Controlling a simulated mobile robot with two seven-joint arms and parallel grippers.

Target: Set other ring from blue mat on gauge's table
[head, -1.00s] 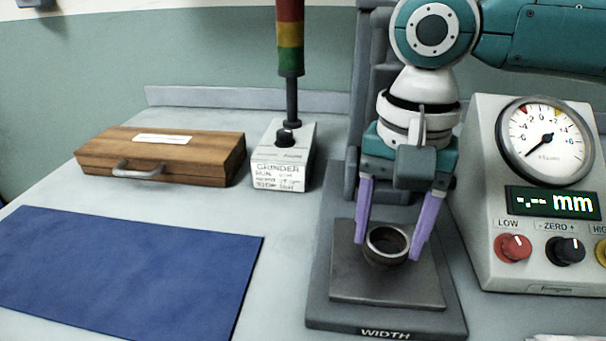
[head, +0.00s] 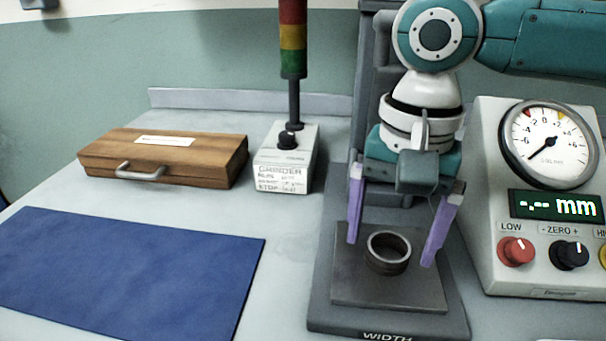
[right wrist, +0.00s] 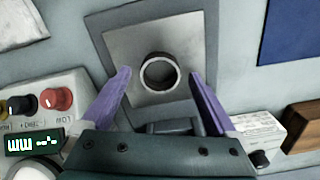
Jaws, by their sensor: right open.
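A dark metal ring (head: 388,252) lies flat on the gauge's table (head: 345,286), near the middle of the plate above the WIDTH label. It also shows in the right wrist view (right wrist: 159,72). My right gripper (head: 388,252) is open, its purple fingers on either side of the ring with gaps between. In the right wrist view the fingers (right wrist: 159,76) stand wide apart around the near part of the ring. The blue mat (head: 130,275) at the left is bare where it shows. My left gripper is not in view.
The gauge's readout box (head: 548,200) with dial and knobs stands right of the plate. A wooden case (head: 165,158), a grinder control box (head: 288,160) and a stack light (head: 292,45) stand at the back. The bench between mat and gauge is clear.

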